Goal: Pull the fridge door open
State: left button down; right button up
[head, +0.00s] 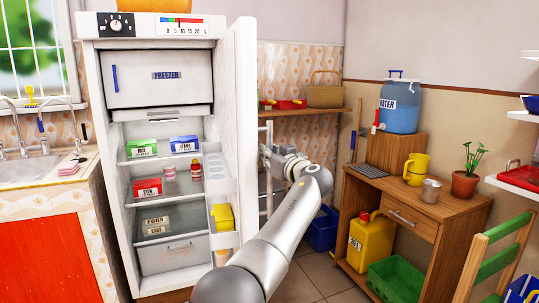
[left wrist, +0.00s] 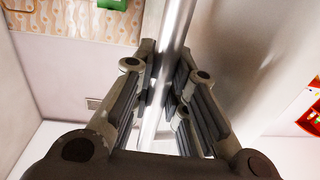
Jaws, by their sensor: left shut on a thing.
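The white fridge (head: 165,30) stands at the left of centre in the head view. Its door (head: 233,90) is swung wide open and shows nearly edge-on at the fridge's right side. The inside shelves and the freezer compartment are in plain sight. The metal door handle (head: 269,135) is a long upright bar on the door's outer face. My left gripper (head: 272,153) is shut on this bar. In the left wrist view its fingers (left wrist: 160,95) close around the handle (left wrist: 174,30) from both sides. My right gripper is in neither view.
A wooden desk (head: 420,215) with a blue water jug (head: 400,106) stands at the right. A yellow canister (head: 368,243) and green crate (head: 397,279) sit below. A chair (head: 495,250) is at the lower right. Some floor is clear between my arm and the desk.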

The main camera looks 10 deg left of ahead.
pick_arm(q)
jog(key=shift+d+f, duration=0.15)
jog(key=shift+f, duration=0.15)
jog(key=c, duration=1.8)
grip_release()
jog(key=o, duration=0.4)
jog(key=shift+d+r, duration=0.15)
jog(key=shift+r, duration=0.1)
jog(key=shift+v, duration=3.75)
jog(key=shift+s, duration=0.1)
